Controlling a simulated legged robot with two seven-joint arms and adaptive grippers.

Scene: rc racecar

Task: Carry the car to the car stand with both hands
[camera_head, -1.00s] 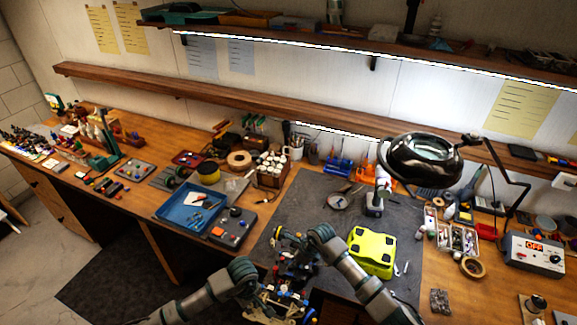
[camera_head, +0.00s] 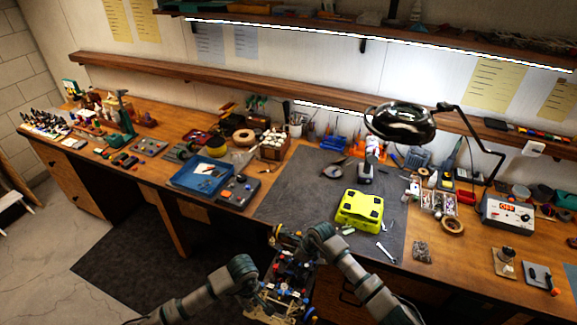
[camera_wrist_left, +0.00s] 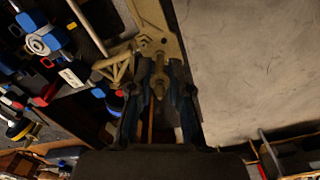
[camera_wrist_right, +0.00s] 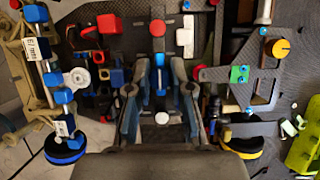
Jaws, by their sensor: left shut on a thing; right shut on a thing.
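The car (camera_head: 289,282), a bare chassis with dark plates and blue, red and yellow parts, is in the head view at the bottom centre, by the table's front edge. My left gripper (camera_head: 257,285) is shut on its left side; in the left wrist view the fingers (camera_wrist_left: 158,108) close around a tan part. My right gripper (camera_head: 312,248) is shut on its far right end; in the right wrist view its fingers (camera_wrist_right: 160,105) close on a part among dark plates. A yellow-green block (camera_head: 360,210), possibly the car stand, sits on the grey mat.
The grey mat (camera_head: 300,190) has clear room left of the block. A wrench (camera_head: 386,252) lies near the block. A blue tray (camera_head: 200,177) and a grey box (camera_head: 238,192) stand to the left. A magnifier lamp (camera_head: 400,122) hangs over the back.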

